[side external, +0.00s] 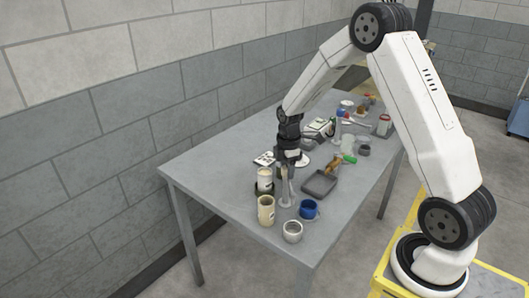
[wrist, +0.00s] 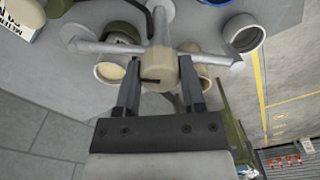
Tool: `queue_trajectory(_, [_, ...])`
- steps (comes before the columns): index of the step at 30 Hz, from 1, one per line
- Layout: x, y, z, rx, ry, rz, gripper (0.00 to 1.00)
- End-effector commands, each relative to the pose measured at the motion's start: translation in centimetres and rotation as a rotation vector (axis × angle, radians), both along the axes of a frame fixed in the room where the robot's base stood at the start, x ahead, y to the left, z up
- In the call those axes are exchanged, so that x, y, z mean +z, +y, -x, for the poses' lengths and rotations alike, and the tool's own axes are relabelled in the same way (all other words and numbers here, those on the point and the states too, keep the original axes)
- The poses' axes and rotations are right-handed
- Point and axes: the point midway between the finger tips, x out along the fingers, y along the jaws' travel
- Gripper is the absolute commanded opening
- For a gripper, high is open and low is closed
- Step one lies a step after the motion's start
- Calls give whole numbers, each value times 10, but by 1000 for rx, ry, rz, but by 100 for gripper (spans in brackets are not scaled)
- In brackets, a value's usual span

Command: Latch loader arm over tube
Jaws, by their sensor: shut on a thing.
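My gripper (wrist: 160,75) points down over the near part of the table and is shut on the beige cylindrical end (wrist: 158,70) of a grey branched stand. The same gripper shows in the side view (side external: 288,170). A dark line crosses the beige end. Grey arms (wrist: 96,46) spread left and right from the stand, and its grey post (wrist: 161,28) runs behind the beige end. In the side view, the stand's light grey foot (side external: 285,203) rests on the table. I cannot make out a separate loader arm or tube; the gripper hides part of the stand.
Close by are a cream jar (side external: 264,180), a tan cup (side external: 266,211), a white mug (side external: 292,232), a blue mug (side external: 309,209) and a dark grey tray (side external: 320,184). Clutter covers the table's far part. The left strip of the grey table (side external: 215,160) is clear.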

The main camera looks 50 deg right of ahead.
Motion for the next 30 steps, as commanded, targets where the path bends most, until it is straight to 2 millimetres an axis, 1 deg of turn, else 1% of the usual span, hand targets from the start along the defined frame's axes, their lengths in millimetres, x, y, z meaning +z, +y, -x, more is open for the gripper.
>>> queue_trajectory(9, [1, 0, -1, 300, -1, -1, 0])
queue_trajectory(18, [1, 0, -1, 565, -2, 0, 0])
queue_trajectory(24, [1, 0, -1, 688, -2, -1, 0])
queue_trajectory(30, [1, 0, -1, 753, -3, 0, 0])
